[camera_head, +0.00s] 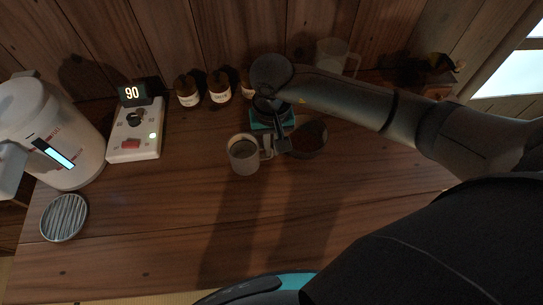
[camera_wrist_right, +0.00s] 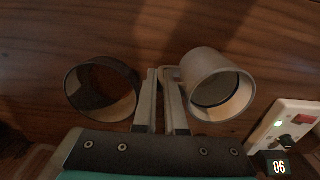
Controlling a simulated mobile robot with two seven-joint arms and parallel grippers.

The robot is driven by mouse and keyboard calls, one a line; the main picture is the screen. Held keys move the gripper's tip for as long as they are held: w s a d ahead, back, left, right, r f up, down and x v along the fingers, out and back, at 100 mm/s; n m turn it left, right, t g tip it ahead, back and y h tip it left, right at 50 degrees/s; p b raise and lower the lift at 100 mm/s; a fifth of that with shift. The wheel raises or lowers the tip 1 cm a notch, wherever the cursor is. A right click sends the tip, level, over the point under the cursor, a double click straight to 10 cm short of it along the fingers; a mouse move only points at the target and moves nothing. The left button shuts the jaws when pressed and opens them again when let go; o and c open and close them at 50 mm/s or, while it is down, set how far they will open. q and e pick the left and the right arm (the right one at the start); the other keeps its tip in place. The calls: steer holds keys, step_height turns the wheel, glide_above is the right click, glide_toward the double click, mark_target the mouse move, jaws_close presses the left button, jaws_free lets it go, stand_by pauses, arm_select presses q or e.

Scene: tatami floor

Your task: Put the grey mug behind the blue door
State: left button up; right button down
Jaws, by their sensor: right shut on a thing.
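The grey mug (camera_head: 244,157) stands on the wooden counter in the head view, its handle towards the right. My right gripper (camera_head: 269,149) is at the handle, with its fingers shut on it. In the right wrist view the mug (camera_wrist_right: 216,88) is to the right of the gripper (camera_wrist_right: 163,76), open end facing the camera, and the handle runs between the fingertips. I cannot tell whether the mug's base still touches the counter. No blue door shows in either view. My left gripper is not in view.
A dark round cup (camera_head: 308,139) is close to the right of my gripper. Several dark jars (camera_head: 219,88) and a clear glass mug (camera_head: 335,57) stand at the back wall. A switch panel (camera_head: 136,130), a white kettle (camera_head: 52,130) and a striped disc (camera_head: 65,217) are left. The front counter is clear.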

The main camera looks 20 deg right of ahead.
mark_target(272, 156)
steer(key=shift+w+f, duration=0.1)
steer(key=shift+f, duration=2.45)
steer(key=shift+b, duration=0.3)
steer(key=shift+f, duration=0.15)
steer(key=c, duration=1)
jaws_free()
